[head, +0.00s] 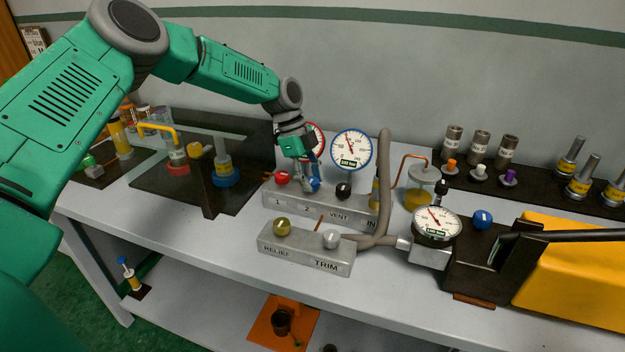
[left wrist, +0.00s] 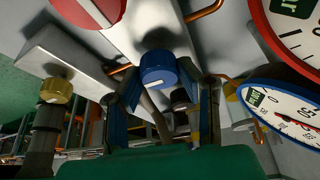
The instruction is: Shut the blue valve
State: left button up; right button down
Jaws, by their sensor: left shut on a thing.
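The blue valve (head: 314,185) is a round knob on the grey manifold block (head: 288,201), by the number 2. In the left wrist view its blue knob (left wrist: 158,68) carries a short white mark and sits between my fingers. My left gripper (head: 307,184) reaches down from behind the block and is shut on the blue valve knob. The gripper partly hides the knob in the head view. My right gripper is not in view.
A red knob (head: 282,177) and a black knob (head: 343,191) flank the blue valve closely. Red-rimmed (head: 318,140) and blue-rimmed (head: 351,150) gauges stand behind. The front block has gold (head: 282,227) and silver (head: 331,239) knobs. Another blue knob (head: 482,219) sits by the yellow machine (head: 575,270).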

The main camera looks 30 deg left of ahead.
pick_arm(q)
jog(key=shift+a+f, duration=0.15)
jog(key=shift+f, duration=0.05)
jog(key=o, duration=1)
jog(key=shift+o, duration=0.7)
jog(key=shift+w+a, duration=0.1)
jog(key=shift+a, duration=0.05)
jog(key=shift+a+r, duration=0.1)
jog(key=shift+r, duration=0.2)
jog(key=v, duration=1.1)
jog(key=shift+a, duration=0.25)
jog(key=shift+w, duration=0.1)
